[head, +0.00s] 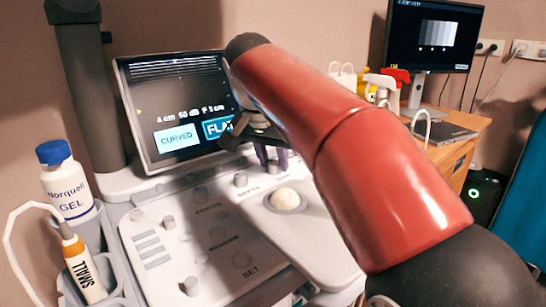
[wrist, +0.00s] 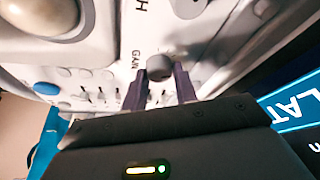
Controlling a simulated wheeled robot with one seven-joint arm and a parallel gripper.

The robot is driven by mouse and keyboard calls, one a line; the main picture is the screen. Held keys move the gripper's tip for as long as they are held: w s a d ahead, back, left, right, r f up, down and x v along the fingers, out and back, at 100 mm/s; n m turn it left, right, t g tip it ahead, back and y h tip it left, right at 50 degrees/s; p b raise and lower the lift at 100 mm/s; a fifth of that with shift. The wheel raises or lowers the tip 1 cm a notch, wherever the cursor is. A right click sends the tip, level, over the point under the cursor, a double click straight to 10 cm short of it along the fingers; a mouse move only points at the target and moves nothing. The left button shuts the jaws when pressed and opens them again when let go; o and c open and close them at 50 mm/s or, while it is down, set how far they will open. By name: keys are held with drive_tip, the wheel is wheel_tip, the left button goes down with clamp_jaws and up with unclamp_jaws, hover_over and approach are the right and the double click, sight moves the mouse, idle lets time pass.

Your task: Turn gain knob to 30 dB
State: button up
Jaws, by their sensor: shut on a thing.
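In the head view my gripper (head: 272,158) reaches down to the panel just below the screen, and the knob is hidden there by the fingers. The screen (head: 178,105) shows a small line that seems to read 4 cm, 50 dB and a third value, above the CURVED and FLAT buttons.
The depth knob (head: 240,180) stands close left of my gripper, and a pale trackball (head: 285,200) lies in front. A gel bottle (head: 68,180) and a probe marked SMALL (head: 82,265) sit at the left. A wooden desk (head: 450,150) stands at the right.

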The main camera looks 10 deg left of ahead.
drive_tip(key=n+y, duration=0.1)
drive_tip(key=n, duration=0.1)
drive_tip(key=n+y+p, duration=0.1)
drive_tip(key=n, duration=0.2)
drive_tip(key=shift+d+r+n, duration=0.1)
drive_tip(key=shift+d+n, duration=0.1)
drive_tip(key=shift+n, duration=0.1)
drive_tip(key=n+y, duration=0.1)
drive_tip(key=n, duration=0.2)
drive_tip(key=n+y, duration=0.1)
drive_tip(key=n, duration=0.2)
drive_tip(key=shift+w+d+g+p, duration=0.1)
drive_tip(key=shift+g+p, duration=0.2)
drive_tip(key=shift+g, duration=0.1)
drive_tip(key=o, duration=1)
drive_tip(key=shift+c, duration=0.2)
